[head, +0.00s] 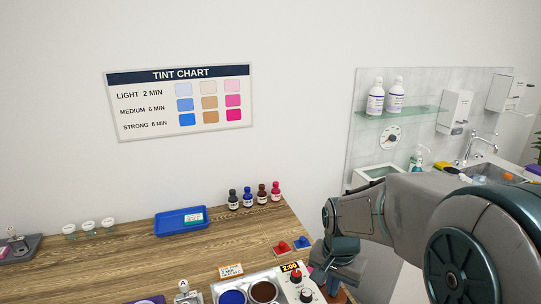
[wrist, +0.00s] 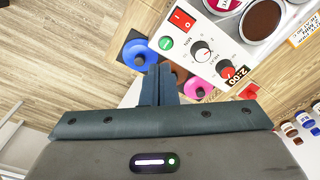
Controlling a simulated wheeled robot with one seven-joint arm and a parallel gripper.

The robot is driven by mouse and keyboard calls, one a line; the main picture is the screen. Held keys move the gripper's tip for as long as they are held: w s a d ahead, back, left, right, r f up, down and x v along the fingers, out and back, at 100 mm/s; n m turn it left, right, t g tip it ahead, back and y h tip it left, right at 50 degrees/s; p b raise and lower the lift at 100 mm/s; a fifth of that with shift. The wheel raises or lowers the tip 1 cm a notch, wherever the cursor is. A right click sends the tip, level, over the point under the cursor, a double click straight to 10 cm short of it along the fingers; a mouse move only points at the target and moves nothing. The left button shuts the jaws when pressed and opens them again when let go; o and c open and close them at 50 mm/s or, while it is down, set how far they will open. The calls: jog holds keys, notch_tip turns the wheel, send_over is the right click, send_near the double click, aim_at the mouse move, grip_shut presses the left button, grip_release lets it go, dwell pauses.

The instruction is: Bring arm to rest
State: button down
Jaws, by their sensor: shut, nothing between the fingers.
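My arm (head: 385,210) reaches in from the right in the head view, its end bent down over the right end of the wooden table (head: 120,265). My gripper (wrist: 159,72) shows clearly in the wrist view, its two dark fingers pressed together with nothing between them. The fingers point toward a white control box (wrist: 200,38) with a red switch, a green button, dials and a display reading 2:00. The box also shows at the bottom of the head view (head: 287,284). The fingertips cannot be made out in the head view.
Close around the fingers in the wrist view are a blue round piece (wrist: 131,50) and a pink one (wrist: 200,92). A blue tray (head: 172,223), several small bottles (head: 248,198) and glass cups (head: 88,226) stand along the table's back. A sink counter (head: 512,172) lies right.

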jog(key=s+r+n+t, duration=0.1)
jog(key=s+r+n, duration=0.2)
jog(key=s, duration=0.3)
jog(key=s+r+n+t+b, duration=0.1)
jog(key=s+r+n+t, duration=0.1)
jog(key=s, duration=0.4)
jog(key=shift+r+n, duration=0.9)
jog(key=shift+s, duration=0.1)
dwell(5.8)
